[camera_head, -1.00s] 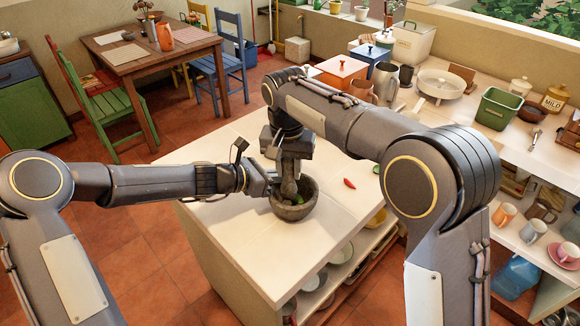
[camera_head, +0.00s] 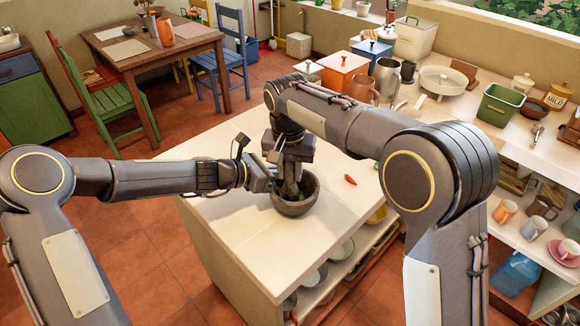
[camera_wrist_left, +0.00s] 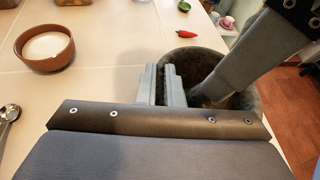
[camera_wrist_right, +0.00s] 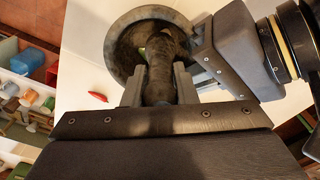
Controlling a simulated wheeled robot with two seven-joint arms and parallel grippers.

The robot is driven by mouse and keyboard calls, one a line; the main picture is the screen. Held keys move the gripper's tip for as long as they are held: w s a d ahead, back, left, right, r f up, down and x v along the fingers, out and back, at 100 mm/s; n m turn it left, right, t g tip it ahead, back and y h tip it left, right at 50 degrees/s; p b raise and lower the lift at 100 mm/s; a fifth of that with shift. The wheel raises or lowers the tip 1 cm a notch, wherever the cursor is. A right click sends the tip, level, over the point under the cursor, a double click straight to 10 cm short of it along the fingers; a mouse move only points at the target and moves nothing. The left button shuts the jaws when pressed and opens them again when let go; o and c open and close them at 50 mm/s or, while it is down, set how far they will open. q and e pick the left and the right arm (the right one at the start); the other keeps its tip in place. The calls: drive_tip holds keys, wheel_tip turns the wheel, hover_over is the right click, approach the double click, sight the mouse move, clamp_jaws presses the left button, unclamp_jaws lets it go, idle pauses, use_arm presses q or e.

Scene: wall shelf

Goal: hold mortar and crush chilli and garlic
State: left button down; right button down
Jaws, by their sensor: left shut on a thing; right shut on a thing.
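The dark stone mortar (camera_head: 296,207) stands upright on the white island counter. My left gripper (camera_head: 268,180) is shut on the mortar's rim at its left side; the left wrist view shows the fingers (camera_wrist_left: 170,88) against the wall of the mortar (camera_wrist_left: 197,62). My right gripper (camera_head: 290,172) points down over the mortar, shut on the stone pestle (camera_wrist_right: 160,75), whose lower end is inside the bowl. A red chilli (camera_head: 350,180) lies on the counter right of the mortar. I cannot make out garlic in the bowl.
In the left wrist view a brown bowl with white contents (camera_wrist_left: 44,46) and a metal spoon (camera_wrist_left: 8,116) stand on the counter. The side counter holds a green bin (camera_head: 500,104) and several pots. The island's front right is clear.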

drive_tip(key=shift+f, duration=0.55)
idle(0.9)
drive_tip(key=shift+r, duration=0.15)
drive_tip(key=shift+r, duration=1.5)
drive_tip(key=shift+f, duration=0.3)
drive_tip(key=shift+f, duration=1.1)
drive_tip(key=shift+s+f, duration=0.1)
drive_tip(key=shift+f, duration=0.3)
drive_tip(key=shift+r, duration=0.1)
drive_tip(key=shift+r, duration=1.55)
